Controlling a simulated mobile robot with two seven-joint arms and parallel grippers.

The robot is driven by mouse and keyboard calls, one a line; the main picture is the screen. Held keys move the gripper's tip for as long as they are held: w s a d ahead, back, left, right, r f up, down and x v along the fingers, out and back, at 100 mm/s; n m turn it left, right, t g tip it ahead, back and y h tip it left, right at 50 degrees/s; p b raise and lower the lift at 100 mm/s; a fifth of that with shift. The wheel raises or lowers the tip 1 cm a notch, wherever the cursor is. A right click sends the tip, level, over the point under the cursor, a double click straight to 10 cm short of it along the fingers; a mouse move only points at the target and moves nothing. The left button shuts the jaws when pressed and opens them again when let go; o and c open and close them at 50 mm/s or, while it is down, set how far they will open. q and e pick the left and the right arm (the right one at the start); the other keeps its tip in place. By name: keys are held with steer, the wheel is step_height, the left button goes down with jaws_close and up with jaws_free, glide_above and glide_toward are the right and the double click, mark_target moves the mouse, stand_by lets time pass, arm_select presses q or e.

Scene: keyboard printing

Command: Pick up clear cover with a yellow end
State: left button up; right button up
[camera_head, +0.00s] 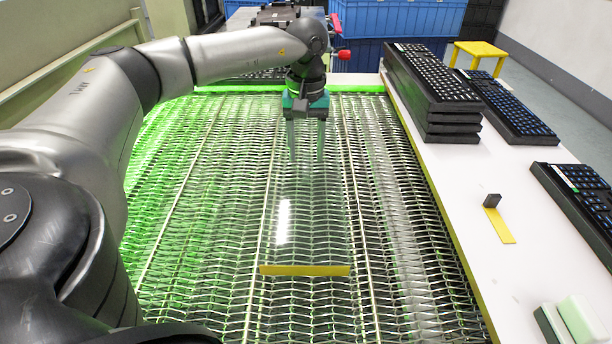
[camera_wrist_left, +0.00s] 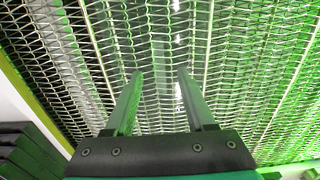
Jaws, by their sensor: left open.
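The clear cover (camera_head: 283,222) lies on the metal mesh belt, with a bright glare on its see-through sheet. Its yellow end (camera_head: 305,270) is a flat strip on the near side. My left gripper (camera_head: 306,155) is open and points down over the far part of the cover, away from the yellow end. In the left wrist view my left gripper (camera_wrist_left: 160,76) has its two fingers apart with no object seen between them. The cover's clear edges are hard to make out, and I cannot tell whether the fingertips touch it. My right gripper is not in view.
The mesh belt (camera_head: 190,230) is lit green on the left. On the white table (camera_head: 462,215) at right stand stacked keyboards (camera_head: 435,95), more keyboards, a small black piece with a yellow strip (camera_head: 499,222) and pale green blocks (camera_head: 578,318). Blue crates (camera_head: 400,18) stand behind.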

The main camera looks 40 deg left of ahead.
arm_select(q)
steer(key=shift+f+b, duration=0.45)
steer(key=shift+f, duration=0.95)
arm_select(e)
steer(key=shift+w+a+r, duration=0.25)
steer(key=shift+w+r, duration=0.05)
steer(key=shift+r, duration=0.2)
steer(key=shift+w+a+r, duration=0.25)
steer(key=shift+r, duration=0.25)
arm_select(q)
steer(key=shift+c, duration=0.3)
jaws_close()
